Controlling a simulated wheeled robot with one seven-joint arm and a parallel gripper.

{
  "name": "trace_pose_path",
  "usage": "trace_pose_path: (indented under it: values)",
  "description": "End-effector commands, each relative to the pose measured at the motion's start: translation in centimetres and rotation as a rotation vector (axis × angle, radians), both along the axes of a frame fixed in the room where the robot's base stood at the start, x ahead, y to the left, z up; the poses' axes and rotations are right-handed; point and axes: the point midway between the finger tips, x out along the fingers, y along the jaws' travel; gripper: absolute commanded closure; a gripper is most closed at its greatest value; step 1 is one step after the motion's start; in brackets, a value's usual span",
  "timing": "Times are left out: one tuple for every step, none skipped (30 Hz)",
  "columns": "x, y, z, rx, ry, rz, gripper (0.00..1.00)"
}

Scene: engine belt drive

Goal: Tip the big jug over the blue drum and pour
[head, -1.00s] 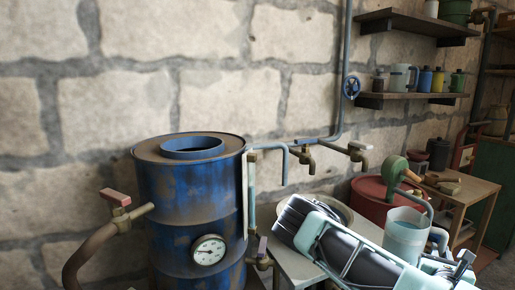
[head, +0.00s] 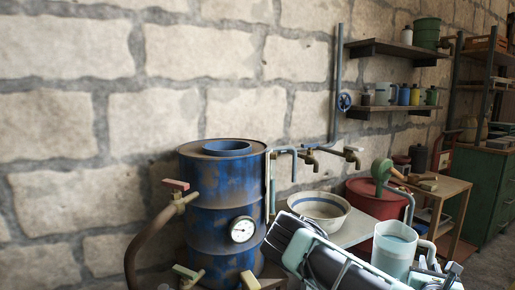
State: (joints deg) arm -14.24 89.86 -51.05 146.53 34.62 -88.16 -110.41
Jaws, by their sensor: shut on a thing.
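The blue drum (head: 215,220) stands upright left of centre, with a raised round opening (head: 226,148) on its top and a dial gauge (head: 242,229) on its side. The big jug (head: 394,252) is at the lower right, a pale translucent vessel with bluish liquid in it. It is roughly upright, well to the right of the drum and lower than the drum's top. My gripper (head: 432,264) is shut on the jug at its handle side. The fingertips are partly hidden, and my arm covers the space left of the jug.
A cream bowl (head: 332,217) sits on a light table (head: 352,232) behind my arm. Taps and pipes (head: 310,155) run between drum and wall. A valve pipe (head: 150,240) is left of the drum.

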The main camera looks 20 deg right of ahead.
Motion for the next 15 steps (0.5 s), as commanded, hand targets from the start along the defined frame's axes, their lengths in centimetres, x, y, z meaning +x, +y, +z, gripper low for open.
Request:
trace_pose_path:
  values:
    - [0.0,0.0,0.2,-0.003,-0.005,0.000,1.00]
    - [0.0,0.0,0.2,-0.003,-0.005,0.000,1.00]
    - [0.2,0.2,0.1,-0.003,-0.003,0.006,1.00]
    - [0.3,0.4,0.0,-0.003,-0.003,0.012,1.00]
    - [0.4,0.6,-0.1,-0.003,-0.003,0.017,1.00]
    - [0.5,0.8,-0.2,-0.003,-0.003,0.023,1.00]
    - [0.6,1.0,-0.2,-0.003,-0.001,0.028,1.00]
    - [0.7,1.1,-0.3,-0.003,-0.001,0.033,1.00]
    - [0.8,1.4,-0.4,-0.003,-0.001,0.038,1.00]
    - [0.9,1.5,-0.4,-0.003,-0.003,0.043,1.00]
    - [1.0,1.7,-0.5,-0.003,-0.003,0.048,1.00]
    - [1.2,1.9,-0.6,-0.004,-0.002,0.054,1.00]
    - [1.2,2.1,-0.6,-0.004,-0.002,0.058,1.00]
    - [1.3,2.2,-0.7,-0.004,-0.002,0.063,1.00]
    - [1.5,2.5,-0.7,-0.004,-0.003,0.070,1.00]
